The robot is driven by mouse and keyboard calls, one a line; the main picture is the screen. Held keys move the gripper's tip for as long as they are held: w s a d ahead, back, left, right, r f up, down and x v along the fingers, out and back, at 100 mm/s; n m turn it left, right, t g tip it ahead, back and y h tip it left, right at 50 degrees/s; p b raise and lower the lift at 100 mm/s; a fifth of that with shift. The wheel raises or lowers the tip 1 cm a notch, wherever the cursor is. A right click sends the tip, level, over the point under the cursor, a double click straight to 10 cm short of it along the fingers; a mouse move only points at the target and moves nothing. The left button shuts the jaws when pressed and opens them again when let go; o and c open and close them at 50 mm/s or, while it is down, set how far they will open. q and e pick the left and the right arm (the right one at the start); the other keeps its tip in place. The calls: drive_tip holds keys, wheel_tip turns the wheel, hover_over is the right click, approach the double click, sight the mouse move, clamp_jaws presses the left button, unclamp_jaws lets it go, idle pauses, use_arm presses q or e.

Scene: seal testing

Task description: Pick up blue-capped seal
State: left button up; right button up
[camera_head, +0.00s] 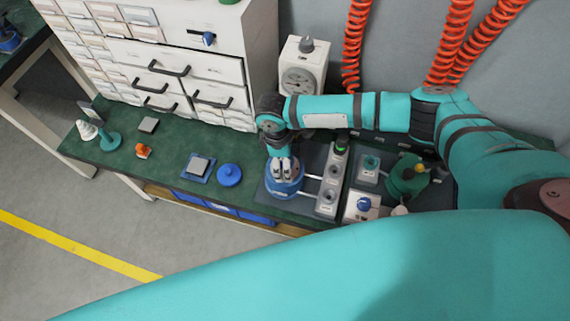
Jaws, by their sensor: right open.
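Another blue round piece, a flat disc with a small knob (229,175), lies to the left. A blue knob (364,204) sits on a white box further right. My left gripper is not in view.
A grey block with round sockets (328,184) stands right of the gripper. White drawers (180,75) and a white gauge box (302,75) stand behind. The bench's left part holds small items with gaps between them.

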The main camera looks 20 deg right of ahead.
clamp_jaws()
idle(0.4)
drive_tip(key=shift+r, duration=0.15)
